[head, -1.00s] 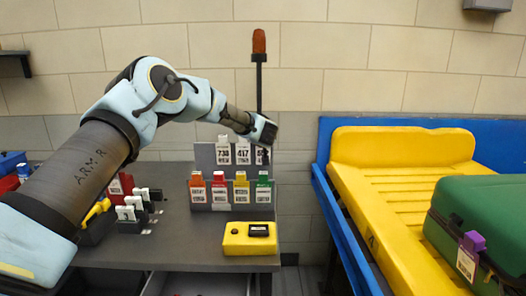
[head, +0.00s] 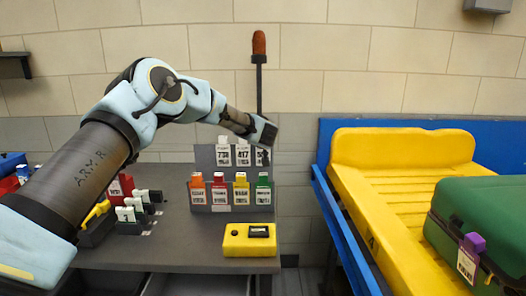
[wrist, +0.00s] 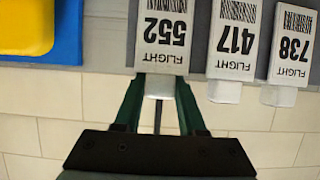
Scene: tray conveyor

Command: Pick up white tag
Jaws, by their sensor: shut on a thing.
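My gripper (wrist: 160,88) is shut on the narrow white tab of this tag, with a dark green finger on each side. In the head view my gripper (head: 264,148) is at the right end of the rack's top row and hides most of the 552 tag. The tag still lies against the grey rack (head: 204,156).
Orange (head: 197,194), red (head: 220,194), yellow (head: 241,192) and green (head: 263,192) tags hang in the lower row. A yellow box (head: 236,243) stands in front. A yellow tray (head: 385,180) and green suitcase (head: 490,215) are on the right.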

